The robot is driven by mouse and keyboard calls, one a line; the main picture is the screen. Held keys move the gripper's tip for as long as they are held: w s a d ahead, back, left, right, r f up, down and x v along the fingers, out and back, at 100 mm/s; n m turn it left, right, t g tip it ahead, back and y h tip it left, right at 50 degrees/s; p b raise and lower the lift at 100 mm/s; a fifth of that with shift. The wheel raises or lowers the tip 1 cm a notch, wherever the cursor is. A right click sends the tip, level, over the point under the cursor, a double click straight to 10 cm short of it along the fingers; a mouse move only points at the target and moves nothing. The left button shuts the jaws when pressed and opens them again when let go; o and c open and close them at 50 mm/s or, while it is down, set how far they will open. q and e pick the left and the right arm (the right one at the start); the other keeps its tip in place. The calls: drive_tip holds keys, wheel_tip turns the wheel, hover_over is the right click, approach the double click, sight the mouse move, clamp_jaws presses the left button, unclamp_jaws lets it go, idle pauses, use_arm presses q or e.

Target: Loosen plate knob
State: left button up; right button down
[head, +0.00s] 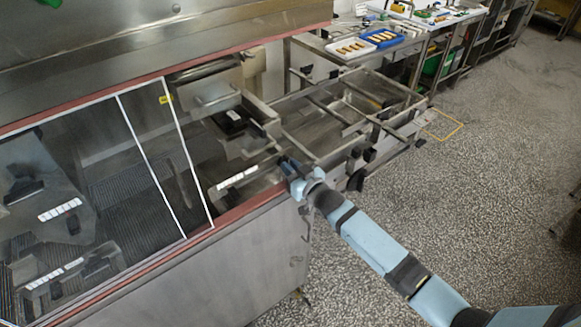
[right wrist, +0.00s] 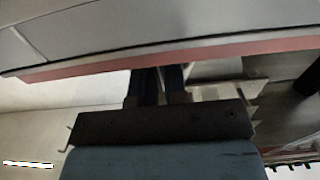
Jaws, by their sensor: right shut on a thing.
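My right gripper (head: 287,164) reaches in at the near right end of the enrober housing, beside the frame of the mesh section. In the right wrist view its two dark fingers (right wrist: 158,84) are close together, just under the red-edged housing rim. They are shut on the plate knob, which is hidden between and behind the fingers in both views. A pale bracket-like metal part (right wrist: 222,92) shows right of the fingers. My left gripper is not in view.
The enrober housing (head: 190,275) with its red edge (head: 150,262) and clear window fills the left. An open metal frame (head: 330,112) with black knobs (head: 356,180) extends right. A bench behind holds a blue tray (head: 381,38) and a white tray (head: 351,49). The speckled floor (head: 480,200) is clear at right.

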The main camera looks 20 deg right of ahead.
drive_tip(key=c, duration=1.2)
unclamp_jaws()
drive_tip(key=shift+o, duration=0.2)
drive_tip(key=b+v, duration=0.2)
drive_tip(key=v, duration=1.1)
drive_tip(key=shift+s, duration=0.4)
drive_tip(key=shift+d, duration=0.1)
